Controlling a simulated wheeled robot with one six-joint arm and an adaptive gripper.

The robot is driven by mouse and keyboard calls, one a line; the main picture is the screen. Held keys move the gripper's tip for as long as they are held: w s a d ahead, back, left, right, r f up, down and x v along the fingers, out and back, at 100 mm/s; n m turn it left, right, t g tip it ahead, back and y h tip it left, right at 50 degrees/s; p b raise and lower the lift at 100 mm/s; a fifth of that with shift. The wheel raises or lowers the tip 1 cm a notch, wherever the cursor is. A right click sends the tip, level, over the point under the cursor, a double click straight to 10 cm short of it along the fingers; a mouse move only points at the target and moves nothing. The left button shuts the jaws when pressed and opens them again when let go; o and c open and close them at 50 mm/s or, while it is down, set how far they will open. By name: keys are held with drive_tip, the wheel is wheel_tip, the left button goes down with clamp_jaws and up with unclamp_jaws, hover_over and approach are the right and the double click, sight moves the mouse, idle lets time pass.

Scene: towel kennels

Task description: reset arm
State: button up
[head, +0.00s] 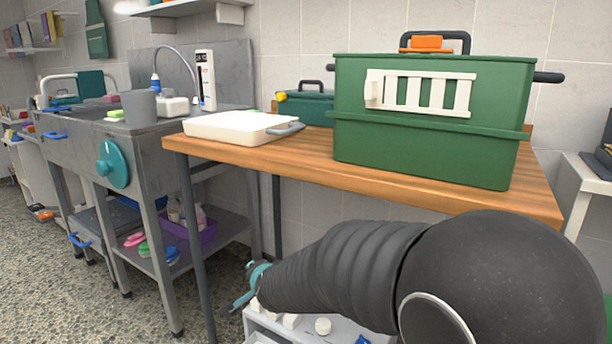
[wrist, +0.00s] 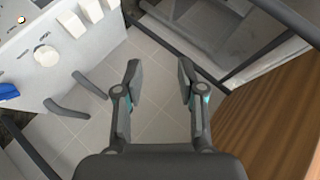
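My gripper (wrist: 160,82) is open and empty in the wrist view, its two dark fingers apart over tiled floor. In the head view my dark arm reaches left and low in front of the wooden table, and a teal and dark part of my gripper (head: 252,284) shows at its end, below the table top. The fingertips are hard to make out there.
A wooden table (head: 400,192) holds a green kennel box (head: 430,150), a white tray (head: 235,127) and a smaller green box (head: 308,108). A white cabinet with knobs (wrist: 55,40) stands close below. A metal sink bench (head: 70,150) is at left.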

drive_tip(key=s+d+r+n+g+h+p, duration=0.1)
drive_tip(key=s+d+r+n, duration=0.25)
drive_tip(key=s+d, duration=0.4)
drive_tip(key=s+d+r+n+g+p, duration=0.1)
drive_tip(key=s+d+r+n+g, duration=0.1)
drive_tip(key=s+d+r, duration=0.5)
drive_tip(key=s+d+f+n+g+h, duration=0.1)
drive_tip(key=s+d, duration=0.5)
drive_tip(key=s, duration=0.2)
drive_tip(key=s+d+n+g+h+p, duration=0.1)
drive_tip(key=s+d+h, duration=0.1)
drive_tip(key=s+d, duration=0.4)
drive_tip(key=s, duration=0.2)
drive_tip(key=shift+s+d+f+n+p, duration=0.25)
drive_tip(key=shift+s+f+n+p, duration=0.05)
drive_tip(key=shift+s+f+n, duration=0.1)
